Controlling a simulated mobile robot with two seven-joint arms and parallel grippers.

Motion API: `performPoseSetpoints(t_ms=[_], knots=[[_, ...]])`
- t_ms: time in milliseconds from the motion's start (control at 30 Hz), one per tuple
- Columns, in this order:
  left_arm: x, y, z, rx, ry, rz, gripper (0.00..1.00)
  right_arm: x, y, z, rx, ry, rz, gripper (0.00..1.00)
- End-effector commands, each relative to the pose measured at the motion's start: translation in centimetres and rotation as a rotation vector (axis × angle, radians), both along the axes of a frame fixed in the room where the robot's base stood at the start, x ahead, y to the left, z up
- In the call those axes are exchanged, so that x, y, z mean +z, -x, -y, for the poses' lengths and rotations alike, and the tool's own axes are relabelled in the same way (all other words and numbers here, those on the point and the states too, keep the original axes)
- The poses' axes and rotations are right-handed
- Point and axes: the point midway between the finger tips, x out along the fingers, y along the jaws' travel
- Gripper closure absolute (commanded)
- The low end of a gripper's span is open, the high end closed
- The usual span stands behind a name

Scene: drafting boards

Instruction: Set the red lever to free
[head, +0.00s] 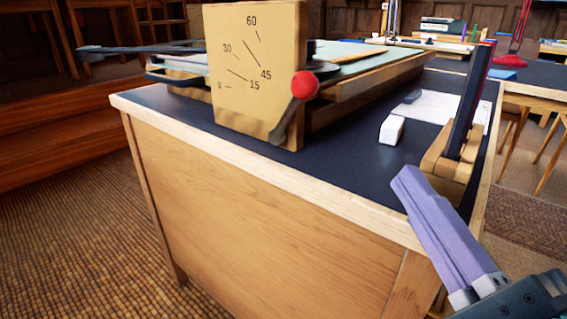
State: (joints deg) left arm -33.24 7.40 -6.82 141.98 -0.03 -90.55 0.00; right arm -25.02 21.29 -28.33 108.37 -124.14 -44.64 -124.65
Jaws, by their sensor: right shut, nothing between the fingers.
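The red lever (305,85) is a red ball knob on a short dark arm, mounted at the lower right of a wooden dial plate (232,62). Its arm slants up and to the right from its pivot. The plate is marked 0, 15, 30, 45 and 60; I see no word "free" on it. My right gripper (408,185) is at the lower right, in front of the desk's near edge, with its lilac fingers shut and empty. It is apart from the lever, to the right of and below it. My left gripper is not in view.
The plate stands at the end of a tilted drafting board (365,62) on a dark-topped desk (345,165). A white block (392,129), paper (440,108) and a wooden stand (447,166) holding a dark upright piece lie to the right. The desktop between lever and block is clear.

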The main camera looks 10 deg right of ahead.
Motion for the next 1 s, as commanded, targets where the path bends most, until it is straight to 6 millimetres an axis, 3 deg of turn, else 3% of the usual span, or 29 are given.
performPoseSetpoints(t_ms=[33,267,733,1000], knots=[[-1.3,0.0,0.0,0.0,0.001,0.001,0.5,-0.9,0.3,0.0,0.015,0.037,0.01,1.0],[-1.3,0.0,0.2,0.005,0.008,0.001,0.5,0.0,-0.5,-0.2,0.032,0.086,0.025,1.0],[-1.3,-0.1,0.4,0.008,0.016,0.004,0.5,2.7,-9.5,-0.5,0.03,0.08,0.026,1.0],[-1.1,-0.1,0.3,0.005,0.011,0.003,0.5,3.7,-11.3,-3.0,0.031,0.081,0.022,1.0]])
